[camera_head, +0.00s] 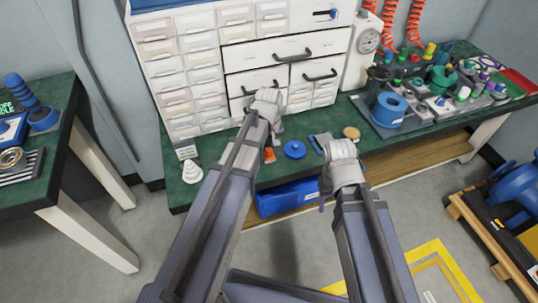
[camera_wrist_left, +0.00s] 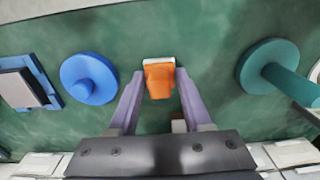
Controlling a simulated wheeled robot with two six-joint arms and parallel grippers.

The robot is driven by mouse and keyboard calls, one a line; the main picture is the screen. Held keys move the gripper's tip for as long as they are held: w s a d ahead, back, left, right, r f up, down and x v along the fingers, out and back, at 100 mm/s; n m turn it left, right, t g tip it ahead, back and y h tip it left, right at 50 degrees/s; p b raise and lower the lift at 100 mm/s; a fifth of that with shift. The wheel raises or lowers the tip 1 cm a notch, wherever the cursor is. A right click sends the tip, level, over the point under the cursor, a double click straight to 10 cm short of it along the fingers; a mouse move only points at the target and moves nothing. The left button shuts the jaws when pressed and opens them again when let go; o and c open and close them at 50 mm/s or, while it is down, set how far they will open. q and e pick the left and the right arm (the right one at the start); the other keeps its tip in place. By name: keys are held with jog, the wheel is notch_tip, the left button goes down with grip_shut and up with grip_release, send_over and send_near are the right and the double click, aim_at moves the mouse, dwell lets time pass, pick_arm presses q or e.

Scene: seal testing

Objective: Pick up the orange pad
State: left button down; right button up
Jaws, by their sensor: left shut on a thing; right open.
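The orange pad (camera_head: 269,155) stands out against the green bench top, below my left gripper (camera_head: 268,130) in the head view. In the left wrist view the orange pad (camera_wrist_left: 158,80), with a pale far edge, sits between the purple fingertips of my left gripper (camera_wrist_left: 160,77), which is shut on it. I cannot tell whether the pad is clear of the bench. My right gripper (camera_head: 328,183) is open near the bench's front edge, to the right of the pad; its fingertips are mostly hidden by its wrist.
A blue round knob (camera_wrist_left: 90,78) lies beside the pad, and a teal handled disc (camera_wrist_left: 268,66) on its other side. A drawer cabinet (camera_head: 240,55) stands behind. A white stepped cone (camera_head: 192,172) is at left; a tray of fittings (camera_head: 430,115) is at right.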

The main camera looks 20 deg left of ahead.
aim_at(269, 149)
pick_arm(q)
jog(key=shift+r, duration=0.1)
notch_tip(269, 149, up, 10)
jog(key=p, duration=1)
jog(key=c, duration=1)
grip_release()
jog(key=c, duration=0.5)
